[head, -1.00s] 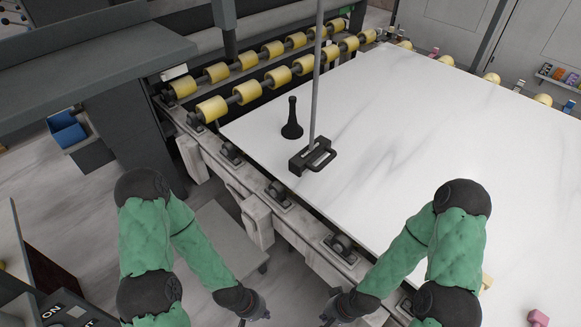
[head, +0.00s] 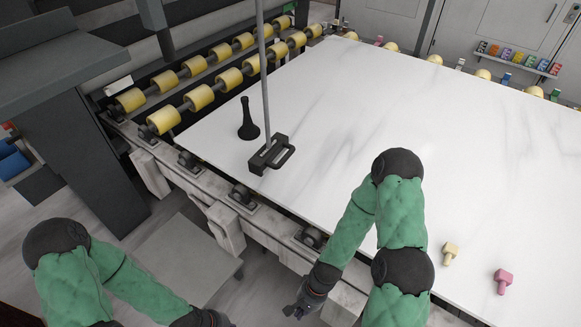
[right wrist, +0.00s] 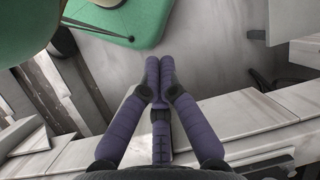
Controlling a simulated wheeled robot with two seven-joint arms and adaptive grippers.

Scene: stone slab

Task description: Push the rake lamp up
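A black base with a loop handle (head: 271,155) sits near the left edge of the white slab (head: 400,130). A thin grey pole (head: 263,75) rises from it and leaves the head view at the top. I take this as the rake lamp's stand; no lamp head shows. A black cone-shaped piece (head: 248,120) stands upright beside it. My right gripper (head: 294,310) is low, off the slab's front edge and apart from the stand. In the right wrist view its purple fingers (right wrist: 159,72) meet at the tips with nothing seen between. My left gripper is mostly cut off at the bottom edge.
Yellow rollers (head: 195,98) line the slab's far left side. A dark machine column (head: 85,150) stands at the left. A shelf of coloured pieces (head: 517,58) hangs at the back right.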

